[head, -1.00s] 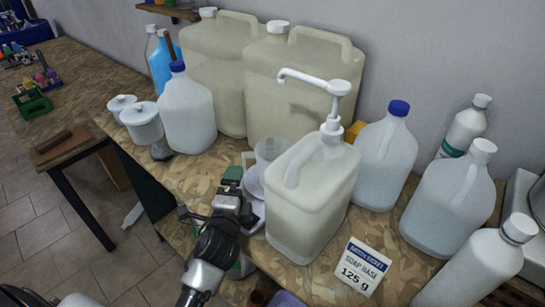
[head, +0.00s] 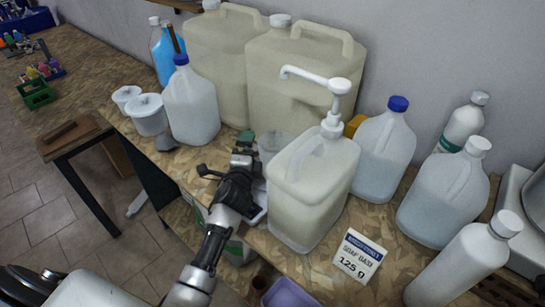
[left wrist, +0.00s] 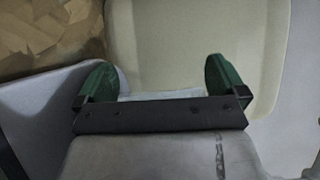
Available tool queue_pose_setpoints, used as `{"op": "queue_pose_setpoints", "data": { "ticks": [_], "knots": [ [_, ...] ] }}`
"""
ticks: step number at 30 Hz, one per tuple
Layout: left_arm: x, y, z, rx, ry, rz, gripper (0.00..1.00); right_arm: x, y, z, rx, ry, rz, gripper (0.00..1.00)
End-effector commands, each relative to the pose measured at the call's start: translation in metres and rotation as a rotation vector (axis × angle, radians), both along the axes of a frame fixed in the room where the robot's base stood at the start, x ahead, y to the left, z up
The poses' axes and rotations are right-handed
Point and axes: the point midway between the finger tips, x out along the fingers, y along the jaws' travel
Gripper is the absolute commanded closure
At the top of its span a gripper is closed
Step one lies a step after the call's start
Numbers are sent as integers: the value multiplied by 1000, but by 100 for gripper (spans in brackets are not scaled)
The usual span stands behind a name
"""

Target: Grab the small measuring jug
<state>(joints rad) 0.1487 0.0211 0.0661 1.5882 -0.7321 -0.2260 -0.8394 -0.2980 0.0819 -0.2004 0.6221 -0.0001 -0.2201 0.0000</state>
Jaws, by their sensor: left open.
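The small measuring jug (head: 270,144) is a clear cup in the head view, standing behind the left side of the pump container and partly hidden by it. My left gripper (head: 244,146) is close to its left side, with green fingertips. In the left wrist view the gripper (left wrist: 163,82) is open, its two green fingers apart. A pale translucent strip (left wrist: 160,95) shows between them, low against the black palm bar; I cannot tell whether it is the jug. Whether the fingers touch the jug is unclear. My right gripper is not in view.
The pump container (head: 310,200) stands right of the gripper. Large cream canisters (head: 295,85) stand behind, and a blue-capped jug (head: 190,105) is behind left. A sign reading 125 g (head: 358,256) stands at front right. A lilac container (head: 288,293) is at the bottom.

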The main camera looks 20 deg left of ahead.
Motion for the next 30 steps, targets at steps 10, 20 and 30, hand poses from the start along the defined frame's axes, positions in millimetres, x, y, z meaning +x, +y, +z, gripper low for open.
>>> {"op": "queue_pose_setpoints", "data": {
  "ticks": [10, 20, 30],
  "knots": [
    [0, 0, 0, 1, 0, 0, 28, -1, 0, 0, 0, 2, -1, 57],
    [0, 0, 0, 0, -2, 0, 60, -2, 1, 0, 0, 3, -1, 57],
    [0, 1, 8, 4, -3, 0, 60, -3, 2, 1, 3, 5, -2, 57]
  ]
}}
